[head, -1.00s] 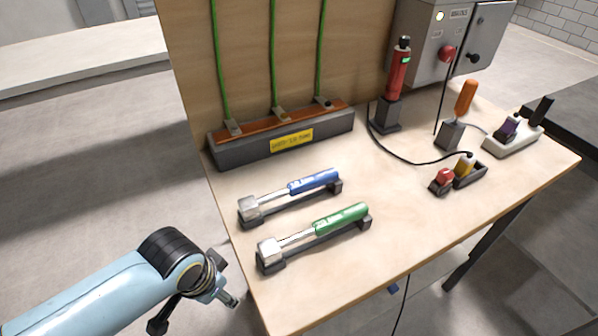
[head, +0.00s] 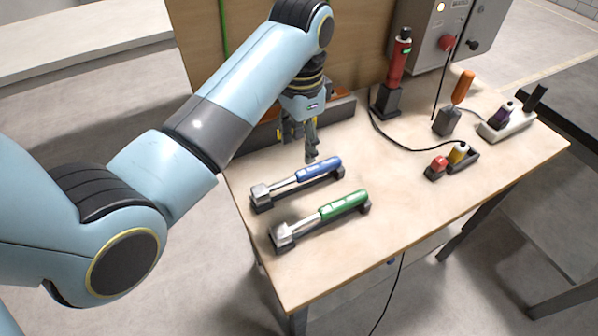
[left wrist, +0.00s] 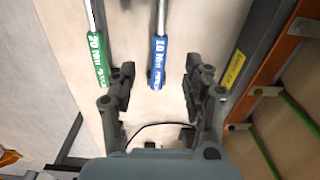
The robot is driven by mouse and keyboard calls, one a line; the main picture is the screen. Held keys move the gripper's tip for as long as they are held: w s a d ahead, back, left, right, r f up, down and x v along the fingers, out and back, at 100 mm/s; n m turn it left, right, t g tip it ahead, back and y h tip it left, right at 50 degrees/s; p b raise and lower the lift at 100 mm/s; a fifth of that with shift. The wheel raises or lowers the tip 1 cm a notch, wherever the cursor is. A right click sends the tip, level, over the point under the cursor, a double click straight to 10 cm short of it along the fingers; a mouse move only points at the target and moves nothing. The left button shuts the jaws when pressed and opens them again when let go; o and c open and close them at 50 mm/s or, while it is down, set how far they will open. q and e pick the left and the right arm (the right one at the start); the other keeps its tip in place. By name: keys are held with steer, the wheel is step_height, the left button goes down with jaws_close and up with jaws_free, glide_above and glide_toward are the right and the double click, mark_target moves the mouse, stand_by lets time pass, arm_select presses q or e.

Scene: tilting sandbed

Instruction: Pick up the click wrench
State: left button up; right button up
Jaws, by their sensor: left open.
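Two click wrenches lie on dark cradles on the table. The blue-handled wrench (head: 318,169) is the one farther back, and its handle reads 10 Nm in the left wrist view (left wrist: 159,62). The green-handled wrench (head: 343,205) lies nearer the front, and its handle reads 20 Nm in the left wrist view (left wrist: 97,60). My left gripper (head: 312,158) is open and empty, pointing down just above and behind the blue handle. In the left wrist view, the blue handle lies between the open fingers (left wrist: 158,90), beyond their tips. My right gripper is not in view.
A dark block with an orange strip (head: 340,108) stands behind the gripper, partly hidden by my arm. Small red and yellow items (head: 440,166) sit farther right. The front right tabletop is clear.

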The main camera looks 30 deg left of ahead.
mark_target(310, 169)
arm_select(q)
steer(key=shift+w+d+r, duration=0.2)
steer(key=shift+w+r, duration=0.05)
steer(key=shift+w, duration=0.3)
steer(key=shift+w+f+m, duration=0.1)
steer(key=shift+f+m, duration=0.15)
steer(key=shift+m, duration=0.05)
step_height(310, 169, down, 4)
steer(key=f, duration=0.6)
steer(key=shift+w+d, duration=0.25)
steer(key=shift+w, duration=0.1)
jaws_close()
steer(key=shift+r, duration=0.1)
